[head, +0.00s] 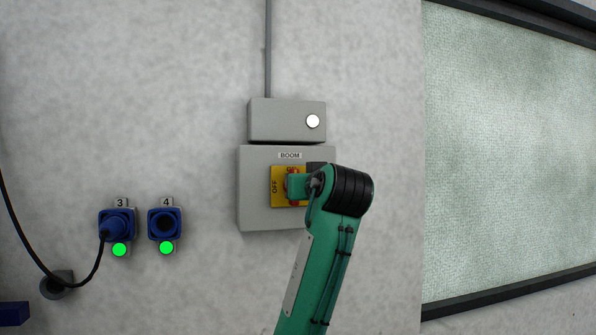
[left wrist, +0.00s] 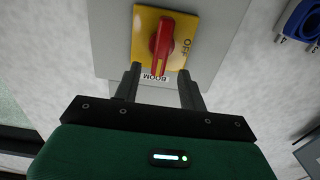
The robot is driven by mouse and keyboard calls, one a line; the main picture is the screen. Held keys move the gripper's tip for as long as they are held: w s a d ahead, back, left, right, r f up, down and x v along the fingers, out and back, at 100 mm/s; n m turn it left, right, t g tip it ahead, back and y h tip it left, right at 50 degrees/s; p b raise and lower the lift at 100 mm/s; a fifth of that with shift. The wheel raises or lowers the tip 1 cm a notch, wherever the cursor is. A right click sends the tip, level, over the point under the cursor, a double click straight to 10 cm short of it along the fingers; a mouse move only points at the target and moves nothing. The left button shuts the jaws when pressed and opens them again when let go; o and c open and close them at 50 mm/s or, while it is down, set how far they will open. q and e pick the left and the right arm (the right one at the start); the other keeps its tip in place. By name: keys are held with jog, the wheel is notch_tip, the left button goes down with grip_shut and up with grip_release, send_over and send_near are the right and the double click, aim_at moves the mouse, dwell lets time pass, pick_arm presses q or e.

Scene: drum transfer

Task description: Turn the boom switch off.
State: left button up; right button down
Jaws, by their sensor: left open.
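The boom switch is a red handle (left wrist: 162,45) on a yellow plate (left wrist: 187,25), on a grey box (head: 257,210) under a BOOM label. It also shows in the head view as the yellow plate (head: 276,202), partly hidden by my left arm. In the left wrist view the handle points along the line to the BOOM label, with OFF to its side. My left gripper (left wrist: 160,71) is open, its fingertips on either side of the handle's label end in the picture. I cannot tell whether they touch it. My right gripper is not in view.
A grey box with a white round lamp (head: 313,121) is above the switch box. Blue sockets 3 (head: 117,222) and 4 (head: 164,224) with green lights are at the left; a black cable is plugged into 3. A framed window (head: 510,150) is at the right.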

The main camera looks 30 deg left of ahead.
pick_arm(q)
jog(key=shift+p+x, duration=1.05)
jog(key=shift+x, duration=1.35)
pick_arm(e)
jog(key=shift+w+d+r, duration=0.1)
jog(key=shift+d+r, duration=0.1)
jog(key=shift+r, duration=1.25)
pick_arm(q)
grip_shut()
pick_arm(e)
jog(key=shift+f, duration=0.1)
